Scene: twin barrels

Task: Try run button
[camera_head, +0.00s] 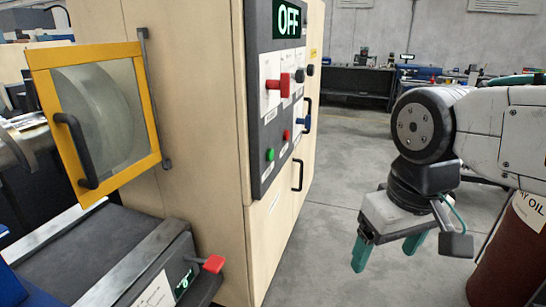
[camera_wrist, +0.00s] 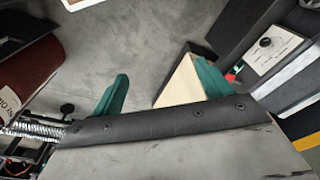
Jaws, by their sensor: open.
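The control panel (camera_head: 262,100) is on the side of the beige cabinet in the head view. A green button (camera_head: 270,154) is low on it, with a red button (camera_head: 286,135) to its right. I cannot read their labels. The display (camera_head: 289,20) at the top reads OFF. My gripper (camera_head: 387,251) hangs to the right of the panel and below the buttons, clear of the cabinet, with its teal fingers pointing down. It is open and empty. In the wrist view my gripper (camera_wrist: 160,72) shows its two fingers apart over the grey floor.
A red knob (camera_head: 278,84) is on the upper panel. A yellow-framed guard (camera_head: 100,115) with a black handle sticks out at the left. A red-brown oil barrel (camera_head: 508,255) stands at the lower right. The floor (camera_head: 335,190) between cabinet and barrel is clear.

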